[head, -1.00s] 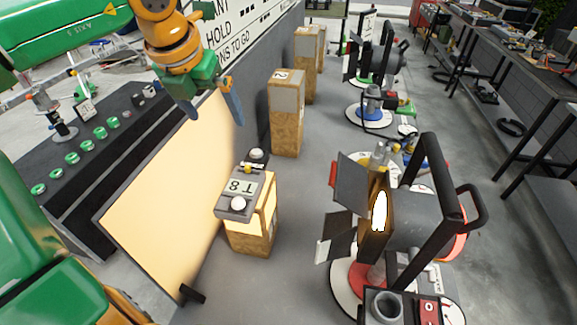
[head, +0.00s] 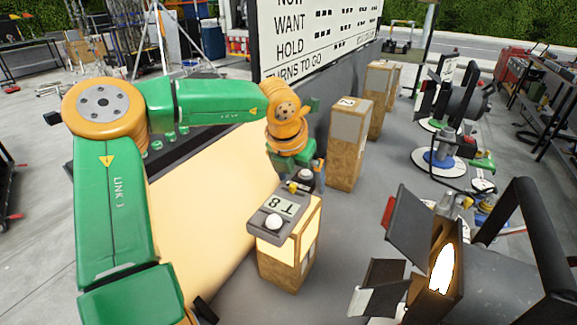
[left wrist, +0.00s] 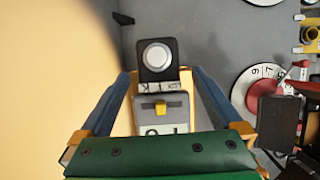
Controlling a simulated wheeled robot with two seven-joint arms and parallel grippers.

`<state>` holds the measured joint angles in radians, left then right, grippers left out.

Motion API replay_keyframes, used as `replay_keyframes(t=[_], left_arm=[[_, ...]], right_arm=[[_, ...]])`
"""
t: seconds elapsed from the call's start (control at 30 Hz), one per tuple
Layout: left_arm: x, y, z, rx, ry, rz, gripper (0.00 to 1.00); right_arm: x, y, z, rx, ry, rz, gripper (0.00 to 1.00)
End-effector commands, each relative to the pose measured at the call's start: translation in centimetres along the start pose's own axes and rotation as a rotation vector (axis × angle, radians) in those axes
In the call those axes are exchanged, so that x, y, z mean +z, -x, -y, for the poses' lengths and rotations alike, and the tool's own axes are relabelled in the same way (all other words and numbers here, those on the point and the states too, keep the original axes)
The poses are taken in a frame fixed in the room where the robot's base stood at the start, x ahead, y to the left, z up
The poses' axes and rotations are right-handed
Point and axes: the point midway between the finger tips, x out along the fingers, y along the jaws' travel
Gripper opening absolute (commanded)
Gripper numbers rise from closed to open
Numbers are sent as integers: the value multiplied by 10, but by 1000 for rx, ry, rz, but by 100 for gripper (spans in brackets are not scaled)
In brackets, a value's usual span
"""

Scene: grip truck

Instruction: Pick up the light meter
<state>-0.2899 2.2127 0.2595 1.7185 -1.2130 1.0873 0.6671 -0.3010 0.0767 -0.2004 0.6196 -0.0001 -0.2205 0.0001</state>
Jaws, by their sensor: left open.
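The light meter (head: 270,228) is a grey box with a pale display and a white dome. It rests on top of a wooden block (head: 285,268) in the middle of the head view. In the left wrist view the meter (left wrist: 160,107) shows a yellow knob, a small label and a white dome on a black base. My left gripper (head: 308,182) is at the meter's far end; its fingers are mostly hidden in the head view. In the left wrist view its two blue fingers (left wrist: 159,76) are open, one on each side of the meter, with gaps. My right gripper is out of view.
A glowing panel (head: 205,205) stands close on the left of the block. A lamp with black flaps (head: 420,230) stands to the right. More wooden blocks (head: 348,150) stand behind along a dark wall with a sign (head: 315,30). Grey tabletop lies between block and lamp.

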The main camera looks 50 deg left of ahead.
Motion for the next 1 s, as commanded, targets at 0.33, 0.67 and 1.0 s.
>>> replay_keyframes(t=[0.33, 0.67, 1.0], left_arm=[[0, -4, 0, 0, -1, 2, 70], [0, -4, 0, 0, -1, 3, 0], [6, 7, -1, 3, 0, 5, 0]], right_arm=[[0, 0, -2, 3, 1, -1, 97], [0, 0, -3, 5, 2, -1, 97], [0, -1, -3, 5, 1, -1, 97]])
